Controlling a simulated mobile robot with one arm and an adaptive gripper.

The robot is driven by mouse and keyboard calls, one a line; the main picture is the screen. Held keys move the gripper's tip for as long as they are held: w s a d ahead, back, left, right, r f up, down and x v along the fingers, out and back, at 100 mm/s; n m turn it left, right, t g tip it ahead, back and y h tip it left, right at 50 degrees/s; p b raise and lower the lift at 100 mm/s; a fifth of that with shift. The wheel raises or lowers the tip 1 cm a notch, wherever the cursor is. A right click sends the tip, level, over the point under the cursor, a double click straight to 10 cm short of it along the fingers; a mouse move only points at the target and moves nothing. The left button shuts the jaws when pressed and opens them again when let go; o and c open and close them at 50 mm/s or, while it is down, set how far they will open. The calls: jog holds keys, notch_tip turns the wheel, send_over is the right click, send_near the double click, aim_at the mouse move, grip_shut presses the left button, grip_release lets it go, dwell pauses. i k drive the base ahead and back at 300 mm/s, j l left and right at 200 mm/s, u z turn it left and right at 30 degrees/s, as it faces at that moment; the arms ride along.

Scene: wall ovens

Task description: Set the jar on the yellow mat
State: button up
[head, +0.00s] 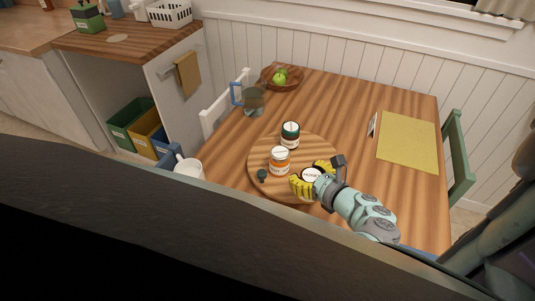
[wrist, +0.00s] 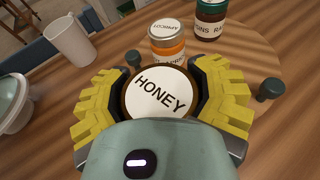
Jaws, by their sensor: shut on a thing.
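My gripper (head: 314,181) is shut on the honey jar (head: 311,174), its yellow ribbed fingers on both sides of it. In the wrist view the jar's round white lid (wrist: 160,92) reads HONEY and faces up between the fingers; its body is mostly hidden. The jar is at the right part of the round wooden board (head: 262,158); I cannot tell whether it touches the board. The yellow mat (head: 408,142) lies flat and bare at the table's right side, apart from my gripper.
An orange apricot jar (head: 279,162) and a dark green-lidded jar (head: 290,136) stand on the board beside the honey jar. The board has small dark knobs (wrist: 271,89). A small upright card (head: 373,125) stands at the mat's left edge. A fruit bowl (head: 282,78) and mug (head: 253,101) are farther back.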

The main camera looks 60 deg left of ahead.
aim_at(407, 150)
jog(key=i+j+z, duration=0.6)
jog(key=i, duration=0.15)
jog(key=i+j, duration=0.25)
jog(key=j, duration=0.2)
